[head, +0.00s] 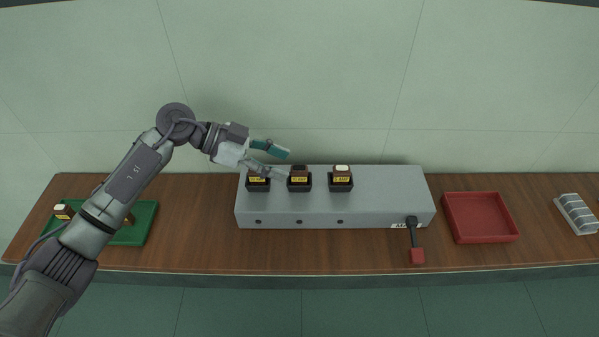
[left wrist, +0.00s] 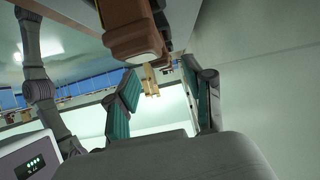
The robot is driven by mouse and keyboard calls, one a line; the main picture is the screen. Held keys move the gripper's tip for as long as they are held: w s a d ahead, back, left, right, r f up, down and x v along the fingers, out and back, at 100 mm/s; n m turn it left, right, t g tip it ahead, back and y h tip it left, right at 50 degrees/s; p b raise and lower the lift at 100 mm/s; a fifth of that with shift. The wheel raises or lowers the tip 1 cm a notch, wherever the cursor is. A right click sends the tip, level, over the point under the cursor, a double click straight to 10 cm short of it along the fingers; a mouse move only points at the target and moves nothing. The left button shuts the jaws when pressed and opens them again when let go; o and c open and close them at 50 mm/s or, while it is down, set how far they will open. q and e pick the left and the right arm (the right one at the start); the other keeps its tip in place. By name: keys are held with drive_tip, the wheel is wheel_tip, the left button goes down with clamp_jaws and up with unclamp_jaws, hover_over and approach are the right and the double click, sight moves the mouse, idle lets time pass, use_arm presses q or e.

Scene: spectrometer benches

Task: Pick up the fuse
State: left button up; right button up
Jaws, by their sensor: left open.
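A grey fuse box (head: 380,208) on the bench carries three black holders with yellow labels. A brown-topped fuse (head: 299,170) stands in the middle holder (head: 299,187), and a white-topped fuse (head: 342,169) in the right holder (head: 340,187). The left holder (head: 258,186) is partly covered by my gripper, so its contents are unclear. My left gripper (head: 284,164) is open, its teal-padded fingers apart beside the brown-topped fuse. In the left wrist view a brown block with a pale end (left wrist: 135,45) appears near the open fingers (left wrist: 165,98); nothing is held. My right gripper is not in view.
A green tray (head: 143,228) with fuses lies at left, partly under my left arm. A red-handled lever (head: 417,255) is on the box's right front. An empty red tray (head: 480,238) and a pale ribbed rack (head: 577,213) stand to the right. A wall rises behind.

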sight(299, 168)
use_arm(q)
drive_tip(key=p+x, duration=0.2)
drive_tip(key=x, duration=0.3)
drive_tip(key=shift+d+f, duration=0.1)
drive_tip(key=shift+d, duration=0.15)
drive_tip(key=shift+a, duration=0.15)
drive_tip(key=shift+c, duration=1)
clamp_jaws()
